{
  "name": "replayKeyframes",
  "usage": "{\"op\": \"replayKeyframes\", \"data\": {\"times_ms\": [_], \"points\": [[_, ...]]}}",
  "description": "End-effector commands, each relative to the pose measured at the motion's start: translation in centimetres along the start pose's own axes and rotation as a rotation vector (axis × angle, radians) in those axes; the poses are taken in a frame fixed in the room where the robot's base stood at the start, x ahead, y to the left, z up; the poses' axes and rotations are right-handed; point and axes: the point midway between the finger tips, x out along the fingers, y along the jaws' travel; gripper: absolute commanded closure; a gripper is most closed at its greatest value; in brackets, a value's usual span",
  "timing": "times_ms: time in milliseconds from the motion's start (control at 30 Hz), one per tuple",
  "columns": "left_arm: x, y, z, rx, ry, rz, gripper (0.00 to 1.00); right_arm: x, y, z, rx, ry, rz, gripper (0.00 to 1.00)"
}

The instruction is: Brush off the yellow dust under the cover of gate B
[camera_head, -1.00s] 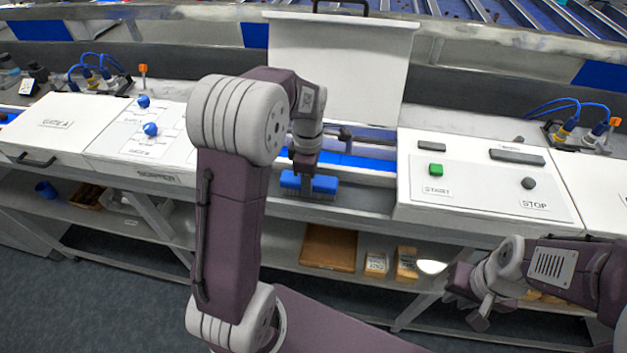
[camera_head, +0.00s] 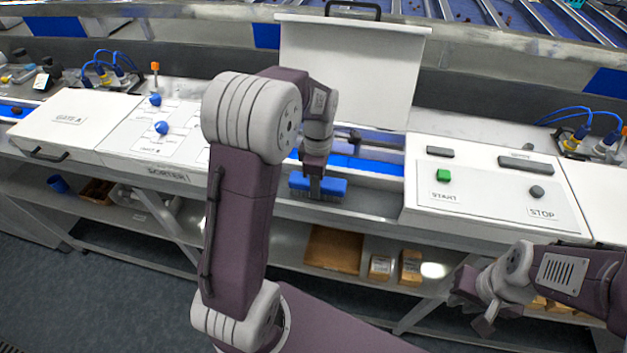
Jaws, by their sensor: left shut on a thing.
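My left gripper (camera_head: 316,182) is shut on a blue brush (camera_head: 333,188), bristles down, at the front edge of the open bay in the middle of the bench. The raised white cover (camera_head: 350,75) stands upright behind that bay; its label, if any, is not readable. A blue belt (camera_head: 375,165) runs inside the bay, partly hidden by my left arm. I cannot make out any yellow dust. My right gripper (camera_head: 482,306) is at the lower right, in front of the bench and away from the bay; its fingers look spread apart.
A white panel with a green START button (camera_head: 444,176) and a dark STOP knob (camera_head: 537,192) is right of the bay. The closed GATE A cover (camera_head: 70,120) and a panel with blue knobs (camera_head: 161,127) are left. Boxes (camera_head: 380,267) sit on the shelf below.

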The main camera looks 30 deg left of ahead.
Motion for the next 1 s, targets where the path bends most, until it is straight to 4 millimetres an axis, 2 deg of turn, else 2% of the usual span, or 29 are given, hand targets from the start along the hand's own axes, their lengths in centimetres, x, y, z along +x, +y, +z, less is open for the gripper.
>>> {"op": "replayKeyframes", "data": {"times_ms": [300,533,800,1000], "points": [[0.2,0.0,2.5,0.002,0.000,0.001,0.93,-0.3,0.0,0.0,0.000,0.000,0.000,0.80],[0.2,0.0,2.9,0.001,-0.001,0.001,0.93,-0.4,0.0,0.0,0.000,0.000,0.000,0.80],[0.0,0.0,5.2,0.002,-0.001,0.000,0.93,-1.1,0.0,-0.1,0.000,0.000,0.000,0.80],[0.1,0.0,5.5,0.001,0.000,0.001,0.93,-1.1,0.0,-0.1,0.000,0.000,0.000,0.80]]}}
